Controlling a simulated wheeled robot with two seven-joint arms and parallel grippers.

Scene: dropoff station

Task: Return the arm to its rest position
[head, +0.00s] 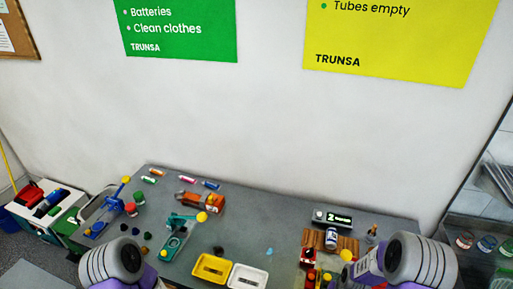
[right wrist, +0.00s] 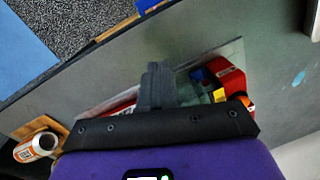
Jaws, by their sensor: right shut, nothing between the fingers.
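My right gripper (right wrist: 155,80) shows in the right wrist view with its dark fingers shut together and nothing between them. It hangs over the grey table, in front of a tray-like patch with red, blue and yellow items (right wrist: 228,84). The gap between fingers and items cannot be judged. In the head view my right arm (head: 405,262) comes in at the lower right, beside the table's right part, and its fingers cannot be made out. My left arm (head: 115,262) shows at the lower left, with its gripper out of view.
The grey table (head: 285,215) holds a teal device (head: 178,238), an orange device (head: 202,201), a yellow tray (head: 212,268), a white tray (head: 247,277) and a brown board (head: 345,243) with a jar. A can (right wrist: 38,147) lies left of my right gripper. The table's middle is mostly clear.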

